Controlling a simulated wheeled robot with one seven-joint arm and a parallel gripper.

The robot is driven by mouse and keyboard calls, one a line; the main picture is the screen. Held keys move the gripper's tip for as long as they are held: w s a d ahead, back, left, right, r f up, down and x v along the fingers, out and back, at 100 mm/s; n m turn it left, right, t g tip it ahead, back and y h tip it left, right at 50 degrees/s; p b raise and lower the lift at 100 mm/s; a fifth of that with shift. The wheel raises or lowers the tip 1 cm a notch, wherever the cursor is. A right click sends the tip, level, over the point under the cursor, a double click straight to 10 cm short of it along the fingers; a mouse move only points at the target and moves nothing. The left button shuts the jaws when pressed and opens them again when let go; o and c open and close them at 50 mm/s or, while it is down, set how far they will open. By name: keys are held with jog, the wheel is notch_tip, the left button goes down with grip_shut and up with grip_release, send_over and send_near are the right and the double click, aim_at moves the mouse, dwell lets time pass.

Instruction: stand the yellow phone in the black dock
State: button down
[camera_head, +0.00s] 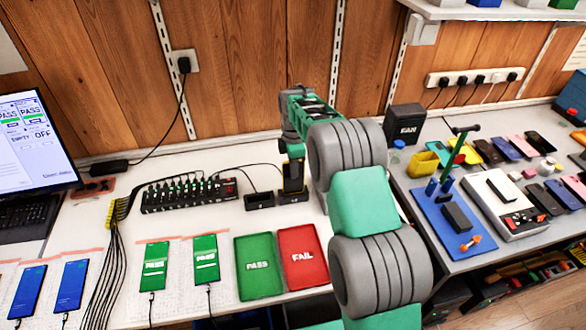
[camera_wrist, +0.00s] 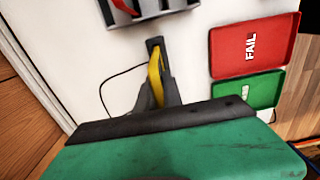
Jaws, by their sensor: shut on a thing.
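The yellow phone shows edge-on as a thin upright strip in the wrist view (camera_wrist: 155,80), between the dark fingers of my gripper (camera_wrist: 157,92), which is shut on it. In the head view my gripper (camera_head: 293,172) points down over the black dock (camera_head: 293,197) at the back of the white bench, and most of the phone is hidden by the fingers. The phone's lower end is at or just above the dock; I cannot tell whether it is seated. The dock shows only partly beyond the phone in the wrist view.
A second black dock (camera_head: 259,201) stands close on the left. A black multi-port hub (camera_head: 190,195) with cables lies further left. The green PASS tray (camera_head: 259,267) and red FAIL tray (camera_head: 302,257) lie in front. My arm hides part of the bench at right.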

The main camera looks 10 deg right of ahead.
jog(key=shift+f+b, duration=0.3)
jog(key=shift+f, duration=0.3)
jog(key=shift+f+b, duration=0.45)
jog(key=shift+f, duration=0.2)
jog(key=c, duration=1.4)
grip_release()
jog(key=shift+r+p, duration=1.9)
jog(key=shift+r, duration=1.6)
